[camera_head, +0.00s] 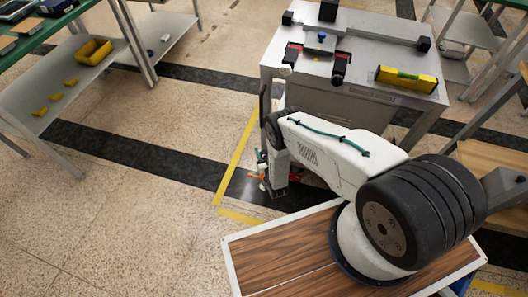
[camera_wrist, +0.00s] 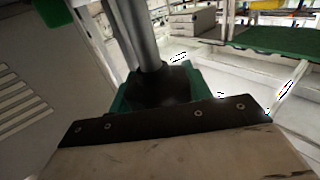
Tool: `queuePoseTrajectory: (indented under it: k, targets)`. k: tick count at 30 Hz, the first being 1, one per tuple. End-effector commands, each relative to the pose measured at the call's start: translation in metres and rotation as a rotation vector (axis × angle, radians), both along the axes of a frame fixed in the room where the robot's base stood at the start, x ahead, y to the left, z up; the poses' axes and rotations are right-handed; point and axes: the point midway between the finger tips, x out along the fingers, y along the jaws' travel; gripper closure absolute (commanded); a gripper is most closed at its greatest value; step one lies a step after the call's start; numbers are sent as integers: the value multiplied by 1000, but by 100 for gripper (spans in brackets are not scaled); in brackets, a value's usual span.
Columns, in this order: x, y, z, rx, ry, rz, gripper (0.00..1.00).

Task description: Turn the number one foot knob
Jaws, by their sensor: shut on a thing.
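A steel-topped table (camera_head: 300,72) stands at the top centre of the head view. My gripper (camera_head: 265,180) is low by its near left leg, close to the floor, and small orange and red parts show around it. In the wrist view a grey round post (camera_wrist: 133,35) runs down into a dark round foot knob (camera_wrist: 160,88) with green behind it. My gripper's dark bolted plate (camera_wrist: 165,120) lies right in front of this knob. My gripper is shut on the knob; its fingertips are hard to make out. No number can be read on the knob.
On the table lie a yellow spirit level (camera_head: 406,79), a grey rail (camera_head: 345,30) and red-black clamps (camera_head: 291,56). A shelf (camera_head: 90,70) at left holds a yellow bin (camera_head: 93,51). Yellow tape (camera_head: 237,155) marks the floor. Open floor lies to the left.

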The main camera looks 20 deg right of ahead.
Motion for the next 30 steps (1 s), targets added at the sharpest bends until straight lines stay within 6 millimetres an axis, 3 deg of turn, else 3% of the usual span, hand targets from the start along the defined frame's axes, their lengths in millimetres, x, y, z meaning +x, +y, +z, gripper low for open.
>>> queuePoseTrajectory:
  k: [1, 3, 13, 24, 30]
  targets:
    - [0, 0, 0, 1, 0, 0, 43]
    - [0, 0, 0, 0, 0, 0, 29]
    - [-5, 0, -1, 0, 2, 1, 29]
    - [-62, 2, -1, 0, 3, 1, 29]
    - [-77, 2, 0, 1, 1, 1, 29]
